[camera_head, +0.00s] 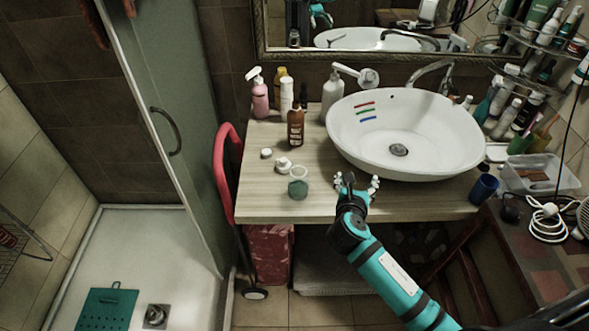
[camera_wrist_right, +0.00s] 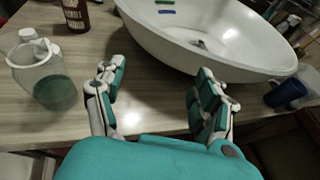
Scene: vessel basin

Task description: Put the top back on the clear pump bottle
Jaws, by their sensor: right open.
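A clear round bottle (camera_head: 298,187) with greenish liquid and an open mouth stands near the front left of the wooden counter. In the right wrist view the clear bottle (camera_wrist_right: 38,75) is left of my fingers, apart from them. A white pump top (camera_head: 283,163) lies on the counter just behind it; in the wrist view a white part (camera_wrist_right: 28,35) shows at its back edge, partly hidden. My right gripper (camera_head: 357,183) is open and empty at the counter's front edge, right of the bottle. It also shows in the wrist view (camera_wrist_right: 157,80). My left gripper is not in view.
A small white cap (camera_head: 266,153) lies behind the top. A brown bottle (camera_head: 295,127), a pink pump bottle (camera_head: 260,97) and a whitish pump bottle (camera_head: 332,97) stand behind. The white basin (camera_head: 350,152) fills the right side.

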